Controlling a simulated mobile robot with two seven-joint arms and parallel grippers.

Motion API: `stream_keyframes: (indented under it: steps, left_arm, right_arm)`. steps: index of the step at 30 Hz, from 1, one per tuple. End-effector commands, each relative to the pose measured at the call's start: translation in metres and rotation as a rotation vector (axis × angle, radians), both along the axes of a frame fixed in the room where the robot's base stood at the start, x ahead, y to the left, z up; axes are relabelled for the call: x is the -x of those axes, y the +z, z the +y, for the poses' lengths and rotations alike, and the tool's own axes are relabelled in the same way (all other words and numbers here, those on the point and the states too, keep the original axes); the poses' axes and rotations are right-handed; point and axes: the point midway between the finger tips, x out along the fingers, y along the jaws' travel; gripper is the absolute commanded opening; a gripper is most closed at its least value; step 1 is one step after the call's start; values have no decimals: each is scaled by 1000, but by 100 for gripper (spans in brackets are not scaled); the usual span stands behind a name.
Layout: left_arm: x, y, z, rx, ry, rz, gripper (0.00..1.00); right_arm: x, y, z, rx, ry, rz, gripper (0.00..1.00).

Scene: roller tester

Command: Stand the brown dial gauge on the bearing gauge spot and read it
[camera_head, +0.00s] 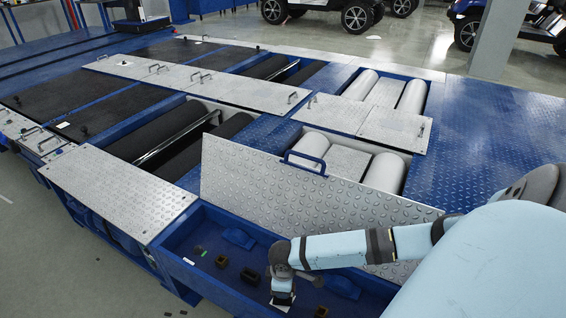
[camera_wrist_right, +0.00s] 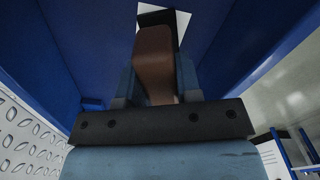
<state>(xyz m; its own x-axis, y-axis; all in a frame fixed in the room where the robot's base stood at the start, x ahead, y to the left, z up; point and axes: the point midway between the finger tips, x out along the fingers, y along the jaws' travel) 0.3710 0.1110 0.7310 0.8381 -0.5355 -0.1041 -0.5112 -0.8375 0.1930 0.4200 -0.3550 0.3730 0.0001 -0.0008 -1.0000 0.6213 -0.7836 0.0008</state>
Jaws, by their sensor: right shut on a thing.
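My right gripper (camera_head: 282,292) reaches down into the open blue pit (camera_head: 185,240) at the front of the roller tester. In the right wrist view its fingers (camera_wrist_right: 155,85) are shut on a brown block-like thing (camera_wrist_right: 153,62), which looks like the brown dial gauge. Its dial face does not show. Beyond the brown thing is a white card or plate (camera_wrist_right: 182,24) with a dark patch; I cannot tell whether they touch. In the head view the gripper hides the gauge. I cannot make out the bearing gauge spot for certain. My left gripper is not in view.
A raised tread-plate lid (camera_head: 290,190) with a blue handle (camera_head: 305,162) stands along the pit's far side. White rollers (camera_head: 384,173) lie behind the lid.

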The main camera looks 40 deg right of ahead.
Motion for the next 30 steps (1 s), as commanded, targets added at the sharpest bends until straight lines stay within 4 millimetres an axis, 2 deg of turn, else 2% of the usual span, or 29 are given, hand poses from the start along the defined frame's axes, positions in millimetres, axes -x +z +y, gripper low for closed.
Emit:
stream_keyframes:
  steps: [12, 13, 15, 16, 25, 30]
  left_arm:
    - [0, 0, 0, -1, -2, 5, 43]
    - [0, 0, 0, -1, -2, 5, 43]
    - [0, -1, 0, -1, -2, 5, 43]
    - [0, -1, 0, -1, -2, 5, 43]
    - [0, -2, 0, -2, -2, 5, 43]
    - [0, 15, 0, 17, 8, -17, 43]
  right_arm:
    - [-1, -5, 0, -1, -1, -1, 0]
    - [0, -5, 0, -1, -1, -1, 39]
    - [0, -5, 0, -1, 0, -1, 55]
    - [0, -5, 0, 0, 0, 0, 57]
    - [0, -3, 0, 0, 0, -1, 57]
    - [-1, 23, 0, 0, 1, -2, 57]
